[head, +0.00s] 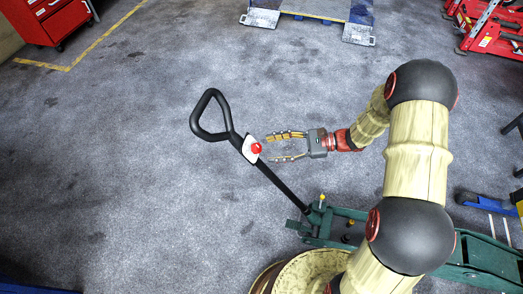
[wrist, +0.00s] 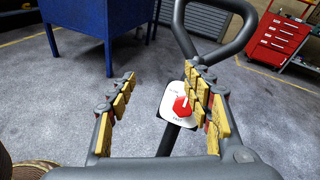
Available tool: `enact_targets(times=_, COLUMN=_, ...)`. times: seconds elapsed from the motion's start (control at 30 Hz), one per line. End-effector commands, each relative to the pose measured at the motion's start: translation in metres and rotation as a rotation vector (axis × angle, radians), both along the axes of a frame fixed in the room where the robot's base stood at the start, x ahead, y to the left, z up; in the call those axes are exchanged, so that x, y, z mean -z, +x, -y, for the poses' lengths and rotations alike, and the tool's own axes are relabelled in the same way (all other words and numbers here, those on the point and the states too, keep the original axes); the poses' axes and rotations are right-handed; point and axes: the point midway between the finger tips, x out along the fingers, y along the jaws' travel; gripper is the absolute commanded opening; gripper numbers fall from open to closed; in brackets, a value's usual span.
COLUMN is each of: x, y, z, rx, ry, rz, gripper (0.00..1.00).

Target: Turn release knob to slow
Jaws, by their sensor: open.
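The red release knob (head: 256,148) sits on a white plate (head: 249,151) on the black jack handle (head: 272,178), just below its loop grip. The handle leans up and left from the green trolley jack (head: 345,213). My gripper (head: 267,148) is open and empty, its fingertips pointing at the plate from the right. In the wrist view, the knob (wrist: 181,107) and white plate (wrist: 169,103) show beyond my gripper (wrist: 163,76), toward the right finger, which partly covers them. A pale mark shows on the knob. Lettering on the plate is too small to read surely. Contact is not visible.
A red tool cabinet (head: 46,18) stands at the upper left, and a blue lift platform (head: 313,9) at the top. Red equipment (head: 490,30) is at the upper right. In the wrist view, a blue table (wrist: 100,18) stands at the upper left. Floor left of the handle is clear.

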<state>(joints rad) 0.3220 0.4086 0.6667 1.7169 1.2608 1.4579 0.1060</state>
Motion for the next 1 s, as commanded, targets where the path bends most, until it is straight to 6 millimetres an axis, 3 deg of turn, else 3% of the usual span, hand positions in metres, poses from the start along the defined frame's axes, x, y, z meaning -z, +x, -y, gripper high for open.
enact_targets(times=0.03, x=0.024, y=0.007, z=0.005, rx=0.058, ry=0.054, rz=-0.049, gripper=0.50)
enact_targets(times=0.1, x=0.046, y=0.017, z=0.011, rx=0.131, ry=0.118, rz=-0.094, gripper=0.50)
enact_targets(times=0.33, x=0.090, y=0.034, z=0.027, rx=0.281, ry=0.238, rz=-0.176, gripper=0.50)
enact_targets(times=0.5, x=0.097, y=0.039, z=0.022, rx=0.304, ry=0.257, rz=-0.187, gripper=0.50)
enact_targets(times=1.0, x=0.097, y=0.061, z=-0.039, rx=0.302, ry=0.254, rz=-0.185, gripper=0.50)
